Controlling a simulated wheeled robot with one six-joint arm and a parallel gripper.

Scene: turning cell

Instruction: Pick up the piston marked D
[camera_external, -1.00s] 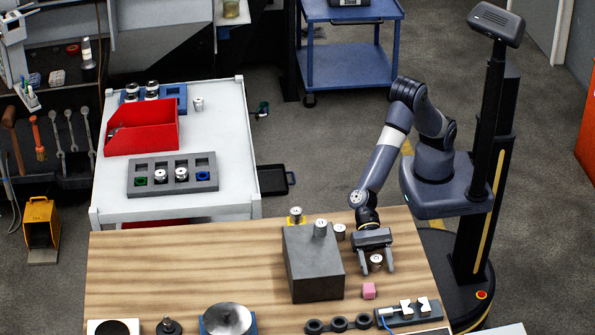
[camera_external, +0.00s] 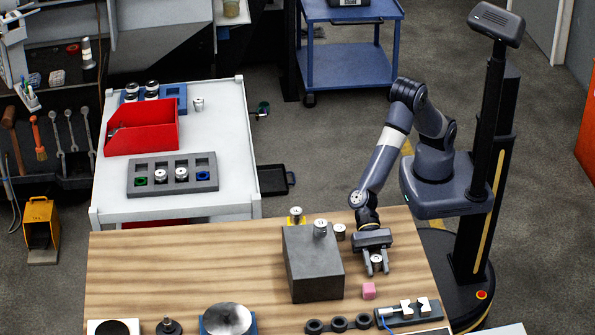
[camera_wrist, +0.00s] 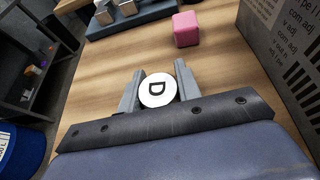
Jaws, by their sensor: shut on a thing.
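The piston marked D (camera_wrist: 158,91) stands on the wooden table between my fingers; its white top with a dark letter D shows in the wrist view. In the external view the piston (camera_external: 377,262) is small and partly hidden by my fingers. My gripper (camera_external: 376,268) is shut on it, with one finger on each side. The gripper also shows in the wrist view (camera_wrist: 157,88). I see no gap under the piston.
A grey block (camera_external: 312,265) stands left of my gripper with a piston (camera_external: 320,229) on top. Two other pistons stand behind it (camera_external: 296,215) and beside it (camera_external: 339,232). A pink cube (camera_external: 369,290) and a V-block fixture (camera_external: 408,312) are in front.

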